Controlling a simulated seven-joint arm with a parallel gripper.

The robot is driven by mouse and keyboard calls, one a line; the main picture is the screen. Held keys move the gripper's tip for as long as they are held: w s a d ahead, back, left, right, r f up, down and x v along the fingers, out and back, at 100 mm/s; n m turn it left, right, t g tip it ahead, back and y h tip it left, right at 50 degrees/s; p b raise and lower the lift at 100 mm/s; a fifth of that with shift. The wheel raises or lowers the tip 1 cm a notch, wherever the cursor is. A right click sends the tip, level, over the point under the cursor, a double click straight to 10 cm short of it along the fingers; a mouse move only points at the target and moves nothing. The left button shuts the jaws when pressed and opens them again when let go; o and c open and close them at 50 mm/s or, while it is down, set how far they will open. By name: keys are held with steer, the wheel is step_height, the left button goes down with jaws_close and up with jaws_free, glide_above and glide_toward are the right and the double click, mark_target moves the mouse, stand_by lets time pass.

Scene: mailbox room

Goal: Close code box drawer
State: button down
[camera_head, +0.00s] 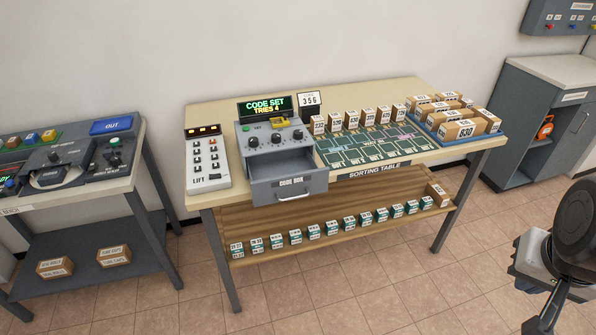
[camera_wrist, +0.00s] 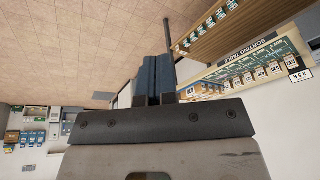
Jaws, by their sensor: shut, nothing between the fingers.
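The grey code box (camera_head: 246,147) stands on the sorting table, left of its middle. Its drawer (camera_head: 290,188) is pulled out toward the front, with its dark inside showing and a handle on its labelled front. A display (camera_head: 266,107) behind the box reads "CODE SET TRIES 4". My gripper (camera_wrist: 157,75) is shut and empty in the wrist view, with its dark blue fingers together. In the head view my arm shows at the right edge, well apart from the drawer; the fingertips cannot be made out there. The code box cannot be made out in the wrist view.
The sorting table (camera_head: 224,104) also holds a LIFT keypad (camera_head: 207,161), a green sorting board (camera_head: 370,146) and a blue tray (camera_head: 467,140) of parcels. Its lower shelf (camera_head: 330,222) carries several small boxes. A grey cabinet (camera_head: 520,128) stands right. Open floor lies in front.

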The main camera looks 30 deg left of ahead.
mark_target(257, 197)
steer(key=w+a+f+m+t+y, duration=0.25)
steer(key=w+a+f, duration=0.25)
steer(key=w+a, duration=0.7)
steer(key=w+a+f+m+t+y, duration=0.15)
steer(key=a+f, duration=0.25)
steer(key=a, duration=0.6)
steer(key=w+a+f+m+t+y, duration=0.1)
steer(key=a+f+t+y, duration=0.25)
steer(key=a, duration=0.65)
steer(key=s+a+f+m+t+y, duration=0.1)
steer(key=s+a+f+y, duration=0.1)
steer(key=s+a+f, duration=0.3)
steer(key=s+a+f+m+y, duration=0.2)
steer(key=s+a+f, duration=0.4)
steer(key=a, duration=0.4)
steer(key=shift+s+a+t+y, duration=0.2)
steer(key=shift+s+t+y, duration=0.15)
steer(key=shift+s+y, duration=0.2)
steer(key=shift+w+a, duration=0.1)
steer(key=shift+w, duration=0.1)
steer(key=shift+x, duration=6.85)
